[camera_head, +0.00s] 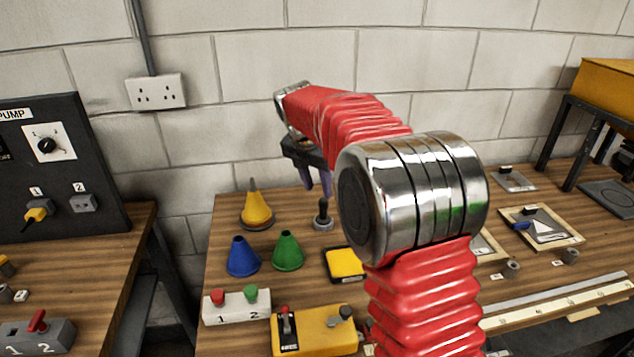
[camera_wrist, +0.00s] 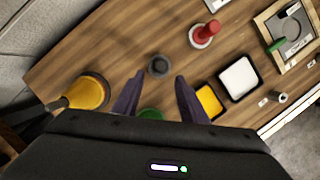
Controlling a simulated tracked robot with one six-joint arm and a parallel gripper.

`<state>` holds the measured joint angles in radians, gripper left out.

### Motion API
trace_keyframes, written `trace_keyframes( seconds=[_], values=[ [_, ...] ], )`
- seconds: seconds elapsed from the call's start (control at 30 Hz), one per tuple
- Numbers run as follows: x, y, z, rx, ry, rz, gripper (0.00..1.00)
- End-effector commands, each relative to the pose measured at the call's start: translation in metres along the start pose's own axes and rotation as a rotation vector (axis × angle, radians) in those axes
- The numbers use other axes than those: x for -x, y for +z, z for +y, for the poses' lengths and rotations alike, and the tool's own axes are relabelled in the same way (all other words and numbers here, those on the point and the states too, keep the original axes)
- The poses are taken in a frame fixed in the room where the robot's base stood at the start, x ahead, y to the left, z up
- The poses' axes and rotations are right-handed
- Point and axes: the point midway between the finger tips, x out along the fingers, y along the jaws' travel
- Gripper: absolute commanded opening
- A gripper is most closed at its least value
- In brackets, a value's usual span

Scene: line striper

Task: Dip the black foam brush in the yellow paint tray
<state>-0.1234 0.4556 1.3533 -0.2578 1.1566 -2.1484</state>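The black foam brush (camera_head: 322,212) stands upright in a round grey holder on the wooden bench in the head view. In the wrist view its dark round top (camera_wrist: 158,66) shows from above, just beyond the fingertips and roughly between them. My gripper (camera_head: 316,187) is above the bench near the brush, pointing down. In the wrist view my gripper (camera_wrist: 160,77) has its two purple fingers apart with nothing between them. The yellow paint tray (camera_head: 345,263), black-rimmed, lies in front of the brush, partly hidden by my arm. It also shows behind the right finger in the wrist view (camera_wrist: 209,101).
A yellow cone (camera_head: 256,209), a blue cone (camera_head: 242,257) and a green cone (camera_head: 288,251) stand left of the tray. A red-topped brush (camera_wrist: 203,34) and a white tray (camera_wrist: 240,78) are right of the black brush. A block wall (camera_head: 240,120) rises behind.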

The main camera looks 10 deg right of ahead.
Motion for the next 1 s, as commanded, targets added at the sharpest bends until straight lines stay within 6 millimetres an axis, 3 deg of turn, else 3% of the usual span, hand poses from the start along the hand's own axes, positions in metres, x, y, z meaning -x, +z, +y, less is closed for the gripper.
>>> trace_keyframes(
  seconds=[1.0],
  values=[
    [-0.082, -0.001, 0.000, 0.000, -0.001, 0.001, 0.39]
  ],
)
